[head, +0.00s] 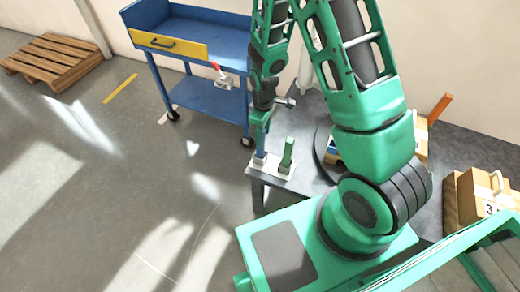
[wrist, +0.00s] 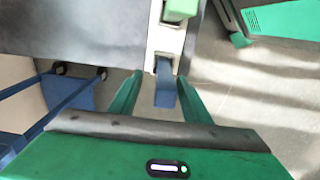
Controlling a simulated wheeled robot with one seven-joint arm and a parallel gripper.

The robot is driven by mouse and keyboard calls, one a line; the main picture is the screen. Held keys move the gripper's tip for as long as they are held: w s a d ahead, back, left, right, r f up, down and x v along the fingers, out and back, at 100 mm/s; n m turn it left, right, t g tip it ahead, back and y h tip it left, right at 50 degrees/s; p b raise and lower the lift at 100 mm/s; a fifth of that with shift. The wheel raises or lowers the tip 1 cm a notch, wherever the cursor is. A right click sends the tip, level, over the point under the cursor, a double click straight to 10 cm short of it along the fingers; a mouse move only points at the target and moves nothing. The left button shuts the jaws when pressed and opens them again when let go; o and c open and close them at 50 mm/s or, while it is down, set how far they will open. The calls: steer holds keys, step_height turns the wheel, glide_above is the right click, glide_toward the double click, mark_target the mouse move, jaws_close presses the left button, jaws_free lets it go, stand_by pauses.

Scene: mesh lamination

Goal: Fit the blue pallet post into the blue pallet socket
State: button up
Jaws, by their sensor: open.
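The blue pallet post (wrist: 165,88) is between the two green fingers of my gripper (wrist: 160,84) in the wrist view, with the fingers apart on either side of it. Its far end meets a white base (wrist: 165,40). In the head view the blue post (head: 260,144) stands upright below my gripper (head: 261,119), at a white block on the bench corner. A green post (head: 287,153) stands beside it, and it also shows in the wrist view (wrist: 181,8). The blue socket itself is hidden, so I cannot tell how deeply the post sits.
The grey bench (head: 300,182) has its edge close to the posts. A blue cart (head: 205,98) stands behind to the left. Wooden boxes (head: 482,193) are at the right. A wooden pallet (head: 55,60) lies on the floor far left.

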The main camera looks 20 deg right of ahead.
mark_target(260, 151)
step_height(260, 151, down, 6)
steer(key=a, duration=0.1)
steer(key=shift+f, duration=0.2)
jaws_close()
stand_by(0.3)
